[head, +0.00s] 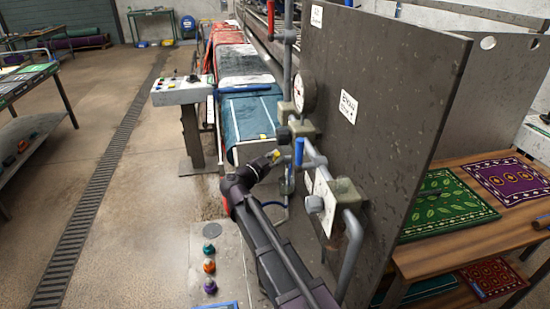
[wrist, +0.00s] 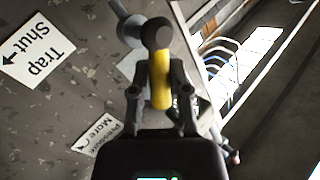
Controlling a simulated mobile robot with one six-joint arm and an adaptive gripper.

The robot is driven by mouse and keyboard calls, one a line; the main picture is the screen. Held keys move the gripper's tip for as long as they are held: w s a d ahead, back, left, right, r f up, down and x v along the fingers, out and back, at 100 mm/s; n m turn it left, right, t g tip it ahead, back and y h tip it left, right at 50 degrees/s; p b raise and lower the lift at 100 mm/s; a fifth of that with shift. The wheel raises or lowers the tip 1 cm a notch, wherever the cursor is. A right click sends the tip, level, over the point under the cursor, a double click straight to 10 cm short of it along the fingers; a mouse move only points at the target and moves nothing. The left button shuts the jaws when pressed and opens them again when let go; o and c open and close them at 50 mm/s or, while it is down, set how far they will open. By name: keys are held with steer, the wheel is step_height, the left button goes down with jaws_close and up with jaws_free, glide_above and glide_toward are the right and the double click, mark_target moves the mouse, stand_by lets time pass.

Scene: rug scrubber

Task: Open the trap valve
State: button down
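A yellow valve handle (wrist: 160,88) with a dark round hub sits between the fingers of my gripper (wrist: 160,72) in the wrist view. The fingers close in on both sides of it and appear to touch it. A white label (wrist: 36,50) reading "Trap Shut" with an arrow is on the dark panel at upper left. In the head view my gripper (head: 270,158) is beside the pipework in front of the panel (head: 385,85), with a bit of yellow at its tip. The handle's far end and stem are mostly hidden there.
A blue lever (head: 299,152), a pressure gauge (head: 304,92) and grey pipes (head: 350,250) crowd around my gripper. A "Pressure More" label (wrist: 97,134) is nearby. A control box (head: 183,91) stands left. Patterned rugs lie on a wooden table (head: 470,240) at right. Floor at left is open.

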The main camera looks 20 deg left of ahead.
steer(key=shift+r+p, duration=0.15)
steer(key=shift+p, duration=0.2)
steer(key=shift+w+r+n+g+p, duration=0.15)
steer(key=shift+n+g+p, duration=0.25)
steer(key=shift+n+p, duration=0.15)
steer(key=shift+w+a+r+n+g+p, duration=0.2)
steer(key=shift+n+g+p, duration=0.4)
steer(key=shift+p, duration=0.5)
steer(key=shift+w+a+f+n+g+p, duration=0.1)
steer(key=shift+w+a+n+g+p, duration=0.15)
steer(key=shift+n+g+p, duration=0.5)
steer(key=shift+w+f+n+g+p, duration=0.15)
steer(key=shift+n+g+p, duration=0.15)
steer(key=shift+p, duration=0.2)
steer(key=c, duration=0.6)
jaws_free()
